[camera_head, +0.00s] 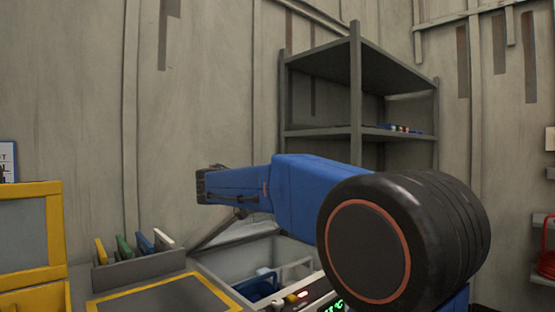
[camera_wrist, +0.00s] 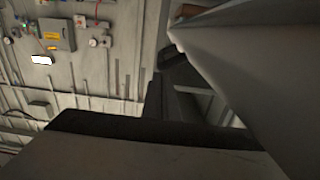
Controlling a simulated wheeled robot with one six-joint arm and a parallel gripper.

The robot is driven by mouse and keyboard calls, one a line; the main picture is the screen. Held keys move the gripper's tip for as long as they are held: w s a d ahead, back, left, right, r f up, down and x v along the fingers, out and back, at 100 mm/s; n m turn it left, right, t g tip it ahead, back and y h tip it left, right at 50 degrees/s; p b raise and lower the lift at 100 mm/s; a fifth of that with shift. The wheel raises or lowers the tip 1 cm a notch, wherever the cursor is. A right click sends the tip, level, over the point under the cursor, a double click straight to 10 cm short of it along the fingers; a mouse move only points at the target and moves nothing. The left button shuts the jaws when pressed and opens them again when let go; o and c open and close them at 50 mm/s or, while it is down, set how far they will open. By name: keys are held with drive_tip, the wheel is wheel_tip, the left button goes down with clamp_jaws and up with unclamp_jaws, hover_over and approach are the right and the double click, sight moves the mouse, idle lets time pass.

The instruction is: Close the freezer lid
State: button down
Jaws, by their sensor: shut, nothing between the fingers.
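The freezer (camera_head: 225,262) stands open at the bottom centre of the head view, with its inside showing. A slanted grey panel with a pale underside (camera_head: 235,232), which looks like its raised lid, rises at the back of the opening, partly behind my arm. My gripper (camera_head: 202,185) is at the left end of my blue arm, above and left of that panel. It is shut and holds nothing. I cannot tell whether it touches the panel. In the wrist view a large pale surface (camera_wrist: 255,70) fills the right side, very close; I cannot tell what it is.
Blue baskets (camera_head: 262,284) lie inside the freezer. A rack of coloured panels (camera_head: 140,262) and a yellow-bordered surface (camera_head: 165,298) stand left of it. A grey shelf (camera_head: 356,100) stands behind my arm. Wall boxes (camera_wrist: 57,33) show in the wrist view.

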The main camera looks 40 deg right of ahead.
drive_tip(key=s+f+m, duration=0.2)
drive_tip(key=s+f, duration=0.2)
drive_tip(key=f, duration=0.7)
drive_tip(key=s+f+m, duration=0.3)
drive_tip(key=s+f, duration=0.1)
drive_tip(key=f, duration=0.8)
drive_tip(key=shift+s+d+f, duration=0.15)
drive_tip(key=shift+s+f, duration=0.05)
drive_tip(key=shift+f, duration=0.05)
drive_tip(key=shift+r, duration=0.1)
